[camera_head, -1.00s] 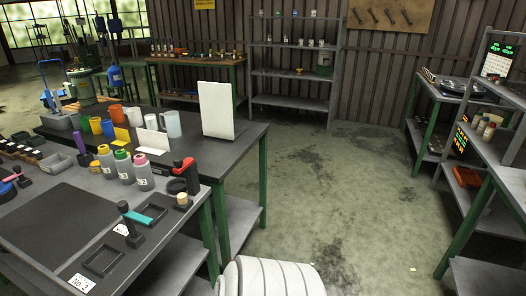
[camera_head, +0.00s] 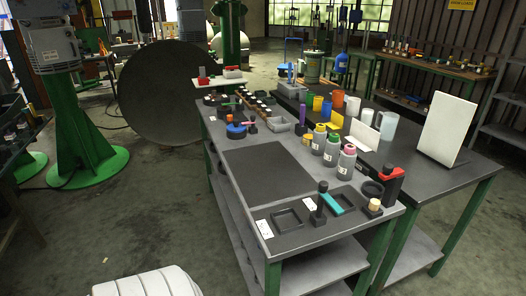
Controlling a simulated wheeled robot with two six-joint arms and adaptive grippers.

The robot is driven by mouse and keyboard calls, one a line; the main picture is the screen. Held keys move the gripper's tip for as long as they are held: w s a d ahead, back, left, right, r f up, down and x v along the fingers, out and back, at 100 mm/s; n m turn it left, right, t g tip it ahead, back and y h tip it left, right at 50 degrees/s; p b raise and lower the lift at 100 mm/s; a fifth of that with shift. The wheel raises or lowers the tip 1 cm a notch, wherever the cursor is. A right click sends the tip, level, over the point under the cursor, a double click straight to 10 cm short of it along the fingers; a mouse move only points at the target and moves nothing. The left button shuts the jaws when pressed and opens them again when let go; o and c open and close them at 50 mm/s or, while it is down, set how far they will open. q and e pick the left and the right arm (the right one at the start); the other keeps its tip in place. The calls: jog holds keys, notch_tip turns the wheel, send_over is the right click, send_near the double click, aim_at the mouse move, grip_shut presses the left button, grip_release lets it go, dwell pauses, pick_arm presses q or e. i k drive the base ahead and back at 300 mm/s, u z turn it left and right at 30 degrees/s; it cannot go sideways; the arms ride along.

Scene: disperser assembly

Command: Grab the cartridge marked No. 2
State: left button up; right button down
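Three grey bottles with numbered labels stand upright in a row on the near workbench (camera_head: 230,205). They are the only cartridge-like things I see. The yellow-capped bottle (camera_head: 319,141) is farthest back, the green-capped bottle (camera_head: 332,152) is in the middle, and the pink-capped bottle (camera_head: 346,165) is nearest. Their label numbers are too small to read surely. A white card (camera_head: 264,229) lies at the bench's near left corner, and its print is unclear now. Neither of my grippers is in view.
Beside the bottles are a black and red tool (camera_head: 392,186), a teal-handled tool (camera_head: 331,203) and an empty square tray (camera_head: 286,220). A dark mat (camera_head: 266,172) lies clear. Mugs and a white panel (camera_head: 447,128) stand on the bench behind. A green machine (camera_head: 85,150) stands left.

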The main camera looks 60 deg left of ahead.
aim_at(346, 165)
jog(key=u, duration=0.8)
jog(key=i, duration=0.45)
